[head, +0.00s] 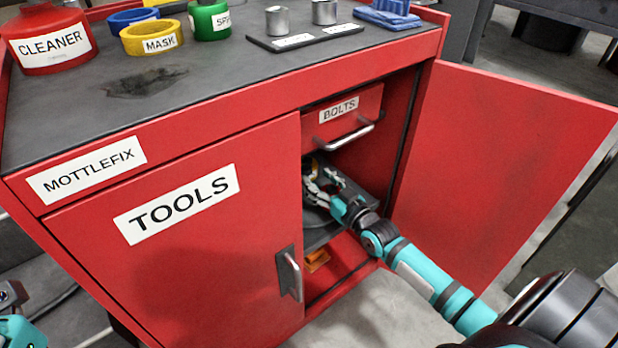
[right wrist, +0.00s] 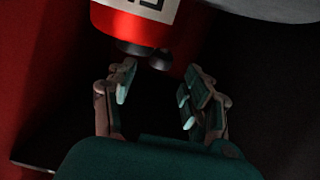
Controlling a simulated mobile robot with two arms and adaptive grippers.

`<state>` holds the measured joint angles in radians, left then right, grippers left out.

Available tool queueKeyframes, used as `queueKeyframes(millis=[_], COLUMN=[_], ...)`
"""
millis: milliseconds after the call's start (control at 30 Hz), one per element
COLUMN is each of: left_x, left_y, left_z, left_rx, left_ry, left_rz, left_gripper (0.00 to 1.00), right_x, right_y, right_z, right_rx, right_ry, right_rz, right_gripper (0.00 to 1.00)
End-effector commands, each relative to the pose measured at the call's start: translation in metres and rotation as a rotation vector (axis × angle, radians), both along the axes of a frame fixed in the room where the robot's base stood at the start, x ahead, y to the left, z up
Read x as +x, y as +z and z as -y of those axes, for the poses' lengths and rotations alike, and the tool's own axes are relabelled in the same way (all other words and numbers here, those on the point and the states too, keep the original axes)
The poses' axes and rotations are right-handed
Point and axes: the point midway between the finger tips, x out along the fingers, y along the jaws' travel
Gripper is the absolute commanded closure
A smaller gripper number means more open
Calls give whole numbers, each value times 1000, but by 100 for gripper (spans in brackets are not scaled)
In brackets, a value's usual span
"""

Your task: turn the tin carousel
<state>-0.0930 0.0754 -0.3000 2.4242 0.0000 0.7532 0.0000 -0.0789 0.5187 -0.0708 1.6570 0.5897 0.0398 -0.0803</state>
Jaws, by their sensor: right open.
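The open right half of the red cabinet shows a grey round edge (head: 316,217) low inside, which looks like part of the tin carousel. Most of it is hidden by my right gripper (head: 322,186) and the cabinet's closed door. My right gripper reaches into this bay below the drawer. In the right wrist view my gripper (right wrist: 158,92) has its fingers spread with nothing between them. A red tin (right wrist: 135,22) with a white label is just beyond the fingertips. A grey rounded surface (right wrist: 275,8) is at the upper right. Contact cannot be told.
The TOOLS door (head: 190,250) is shut at the left of the bay; the right door (head: 500,165) stands open. The BOLTS drawer (head: 343,117) with its handle is above my gripper. An orange item (head: 317,261) lies below. Containers, including the CLEANER one (head: 50,45), stand on top.

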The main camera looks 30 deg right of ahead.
Motion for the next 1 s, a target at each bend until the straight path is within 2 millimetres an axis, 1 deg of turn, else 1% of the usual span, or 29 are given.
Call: queueKeyframes(millis=[33, 100, 200, 300, 433, 667, 1000], left_x=[-1, -1, -1, -2, -2, -2, -2], left_y=[-2, 1, 5, 8, 10, 11, 10], left_z=[0, 1, 1, 2, 2, 2, 2], left_rx=[1, 2, 4, 5, 6, 7, 7], left_ry=[1, 2, 2, 4, 3, 3, 3], left_rz=[18, 33, 52, 62, 67, 67, 67], left_gripper=[100, 100, 100, 100, 100, 100, 100], right_x=[11, 23, 35, 43, 47, 47, 47], right_y=[-3, -2, -2, -1, -1, 0, 0], right_z=[-1, -3, -3, -4, -5, -5, -5], right_rx=[1, 0, 0, 0, 0, 0, 0], right_ry=[0, 1, 0, 0, 0, 0, 0], right_rz=[4, 3, 1, 1, -2, -2, -1], right_gripper=[49, 49, 49, 49, 49, 49, 93])
